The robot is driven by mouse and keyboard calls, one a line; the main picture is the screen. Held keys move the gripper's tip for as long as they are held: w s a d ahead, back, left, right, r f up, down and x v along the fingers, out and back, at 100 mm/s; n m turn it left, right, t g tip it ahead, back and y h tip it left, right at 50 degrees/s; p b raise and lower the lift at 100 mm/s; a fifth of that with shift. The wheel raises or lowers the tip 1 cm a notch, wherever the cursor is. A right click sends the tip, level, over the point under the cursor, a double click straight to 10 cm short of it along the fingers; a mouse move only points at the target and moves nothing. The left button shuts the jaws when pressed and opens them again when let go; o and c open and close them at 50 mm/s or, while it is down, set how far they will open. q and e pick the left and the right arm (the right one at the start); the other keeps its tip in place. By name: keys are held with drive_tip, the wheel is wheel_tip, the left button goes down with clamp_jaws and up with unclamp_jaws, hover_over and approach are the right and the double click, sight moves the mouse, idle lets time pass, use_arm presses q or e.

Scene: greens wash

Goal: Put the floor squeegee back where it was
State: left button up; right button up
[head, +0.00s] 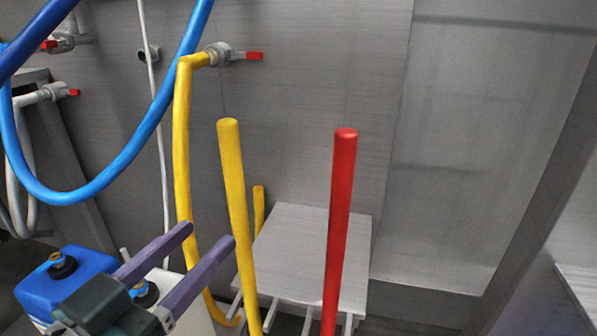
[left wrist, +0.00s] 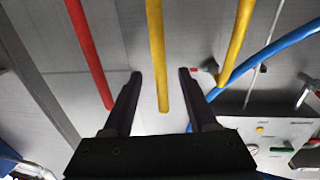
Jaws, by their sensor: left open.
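Two upright handles stand in front of the wall: a yellow handle (head: 233,195) and a red handle (head: 339,225). Their lower ends are out of view in the head view, so I cannot tell which belongs to the floor squeegee. My left gripper (head: 209,236) is open and empty, with its purple fingers pointing toward the yellow handle, just left of it. In the left wrist view the yellow handle (left wrist: 157,55) lines up between the two open fingers (left wrist: 160,72), and the red handle (left wrist: 88,50) is to the left. My right gripper is not in view.
A grey stool (head: 300,240) stands behind the handles. A yellow hose (head: 181,150) hangs from a red-levered valve, and a blue hose (head: 130,150) loops at left. A blue canister (head: 60,280) sits at lower left. The wall at right is bare.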

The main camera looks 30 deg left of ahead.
use_arm(q)
drive_tip(key=s+d+f+m+g+h, duration=0.1)
drive_tip(key=d+f+m+g+h, duration=0.35)
drive_tip(key=d, duration=0.45)
drive_tip(key=s+a+n+g+y, duration=0.1)
drive_tip(key=s+a+g+y, duration=0.1)
drive_tip(key=s+g, duration=0.8)
drive_tip(key=shift+s+a+f+y, duration=0.15)
drive_tip(key=shift+s+a+y, duration=0.2)
drive_tip(key=shift+s+a, duration=0.4)
drive_tip(key=shift+n, duration=0.25)
wheel_tip(320, 180, up, 68)
drive_tip(key=p, duration=6.8)
drive_tip(key=shift+w, duration=0.1)
